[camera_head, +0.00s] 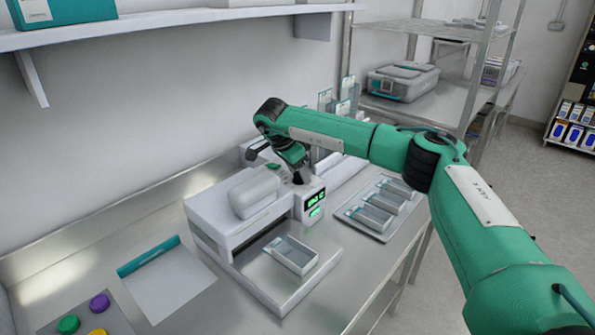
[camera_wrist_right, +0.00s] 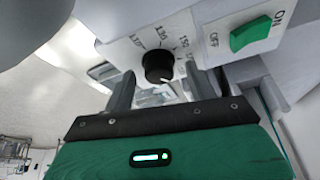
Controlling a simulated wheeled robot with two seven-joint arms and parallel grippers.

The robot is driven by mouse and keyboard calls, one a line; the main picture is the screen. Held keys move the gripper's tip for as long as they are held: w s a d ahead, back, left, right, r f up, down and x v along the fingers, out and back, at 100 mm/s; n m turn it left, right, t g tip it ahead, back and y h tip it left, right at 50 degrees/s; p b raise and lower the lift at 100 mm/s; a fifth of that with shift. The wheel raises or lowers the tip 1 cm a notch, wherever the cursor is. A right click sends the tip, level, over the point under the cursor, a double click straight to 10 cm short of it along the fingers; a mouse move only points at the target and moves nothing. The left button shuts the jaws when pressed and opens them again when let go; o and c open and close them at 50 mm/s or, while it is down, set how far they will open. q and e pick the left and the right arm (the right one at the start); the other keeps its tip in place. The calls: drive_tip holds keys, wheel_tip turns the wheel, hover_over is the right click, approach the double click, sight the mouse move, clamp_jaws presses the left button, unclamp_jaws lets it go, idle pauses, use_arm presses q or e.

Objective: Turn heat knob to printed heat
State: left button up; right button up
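The heat knob (camera_wrist_right: 158,67) is black and round, on the white front panel of the sealing machine (camera_wrist_right: 185,22), with printed numbers in an arc around it. A small pale mark shows near its lower edge; the exact setting is hard to read. My right gripper (camera_wrist_right: 160,88) has its two grey fingers apart, one on each side of the knob; I cannot tell if either touches it. In the head view, my right gripper (camera_head: 297,172) reaches down at the machine (camera_head: 235,225), and the knob is hidden. My left gripper is not in view.
A green ON/OFF switch (camera_wrist_right: 250,33) sits right of the knob. The machine has a lit green display (camera_head: 315,200). A clear-topped pouch (camera_head: 291,255) lies on its front plate. A tray (camera_head: 372,232) of pouches stands to the right. Coloured discs (camera_head: 69,324) lie front left.

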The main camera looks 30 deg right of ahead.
drive_tip(key=shift+a+r, duration=0.25)
drive_tip(key=shift+r, duration=0.2)
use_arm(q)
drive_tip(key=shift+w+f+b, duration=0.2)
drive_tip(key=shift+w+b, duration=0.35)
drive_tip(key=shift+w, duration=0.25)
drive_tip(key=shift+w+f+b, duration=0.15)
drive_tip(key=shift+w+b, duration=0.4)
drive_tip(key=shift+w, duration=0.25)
use_arm(e)
drive_tip(key=v, duration=1.2)
drive_tip(key=shift+r, duration=0.45)
